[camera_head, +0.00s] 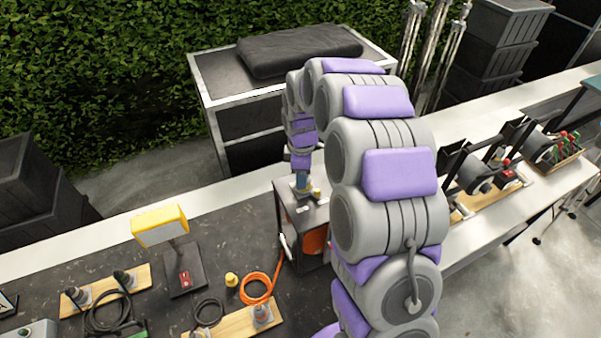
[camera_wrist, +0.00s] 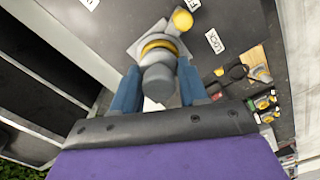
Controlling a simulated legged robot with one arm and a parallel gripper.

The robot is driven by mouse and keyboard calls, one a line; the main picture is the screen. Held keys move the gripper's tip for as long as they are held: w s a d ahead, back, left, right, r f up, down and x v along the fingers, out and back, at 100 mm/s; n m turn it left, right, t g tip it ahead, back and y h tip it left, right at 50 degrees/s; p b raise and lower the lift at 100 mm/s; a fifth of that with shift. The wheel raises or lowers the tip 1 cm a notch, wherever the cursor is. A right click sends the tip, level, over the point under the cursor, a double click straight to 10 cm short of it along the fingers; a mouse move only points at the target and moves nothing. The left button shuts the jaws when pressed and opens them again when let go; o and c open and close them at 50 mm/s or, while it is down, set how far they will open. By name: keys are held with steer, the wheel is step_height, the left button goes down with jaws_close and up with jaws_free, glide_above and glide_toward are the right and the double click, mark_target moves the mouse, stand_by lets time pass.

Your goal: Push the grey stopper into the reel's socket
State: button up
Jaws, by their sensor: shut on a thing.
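The grey stopper (camera_wrist: 158,80) is between the two blue fingers of my gripper (camera_wrist: 156,66) in the wrist view, and the gripper is shut on it. Beyond the stopper is a yellow ring (camera_wrist: 160,45) over a pale metal socket plate (camera_wrist: 140,35) on the dark reel box. The stopper lines up with the ring; I cannot tell how deep it sits. In the head view my gripper (camera_head: 302,185) points down at the top of the reel box (camera_head: 285,190), and the stopper is hidden there. An orange reel (camera_head: 315,240) shows in the box's open side.
A yellow knob (camera_wrist: 182,20) stands beside the socket, near a white LOCK label (camera_wrist: 214,41). Left of the box are an orange hose (camera_head: 262,287), a yellow-framed lamp (camera_head: 160,226) and boards with connectors. A dark cabinet (camera_head: 225,85) stands behind.

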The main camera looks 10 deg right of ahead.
steer(key=shift+d+f, duration=0.1)
steer(key=shift+f, duration=0.15)
steer(key=o, duration=0.7)
steer(key=shift+s, duration=0.1)
steer(key=o, duration=0.4)
steer(key=shift+d+f, duration=0.1)
steer(key=shift+f, duration=0.05)
steer(key=shift+o, duration=0.2)
steer(key=shift+s, duration=0.1)
steer(key=shift+c, duration=1)
steer(key=shift+o, duration=0.2)
